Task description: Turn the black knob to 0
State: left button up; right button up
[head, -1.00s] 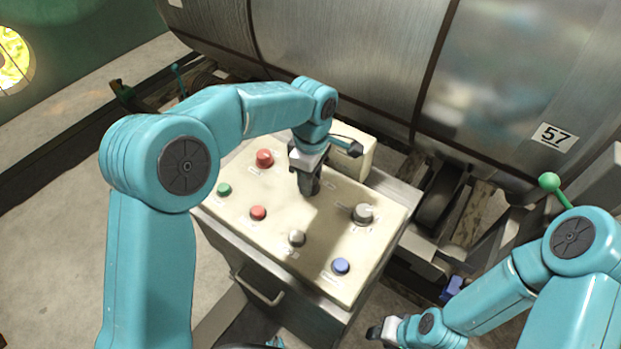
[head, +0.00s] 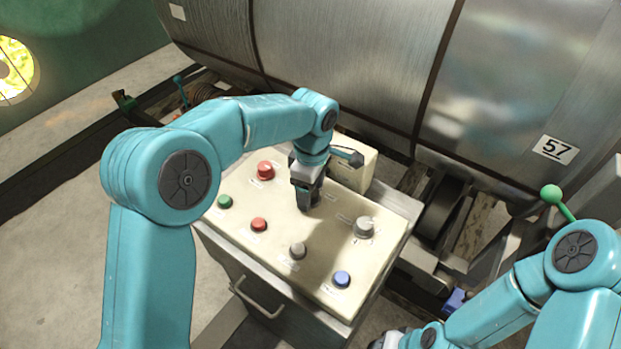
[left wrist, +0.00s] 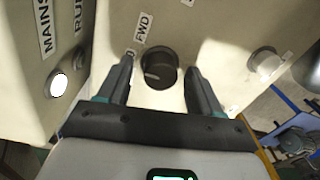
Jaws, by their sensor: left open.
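The black knob (left wrist: 158,70) shows in the left wrist view, round and dark with a pale pointer mark on its lower left side. It stands on the cream control panel (head: 322,266). My left gripper (left wrist: 160,92) is open, with one finger on each side of the knob; I cannot tell whether they touch it. A "FWD" label (left wrist: 144,29) is above the knob, and another label beside it is partly covered by the left finger. In the head view, my left gripper (head: 307,203) points down at the panel and hides the knob. My right gripper is barely visible at the bottom edge.
The panel also bears a large red button (head: 265,170), a green button (head: 225,202), a smaller red button (head: 259,224), a grey button (head: 298,250), a blue button (head: 342,279) and a grey rotary knob (head: 364,227). A cream box (head: 354,165) stands behind my left gripper.

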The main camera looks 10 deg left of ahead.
pick_arm(q)
notch_tip(320, 180, up, 16)
jog(key=p, duration=0.1)
jog(key=shift+w, duration=0.35)
jog(key=shift+r, duration=0.1)
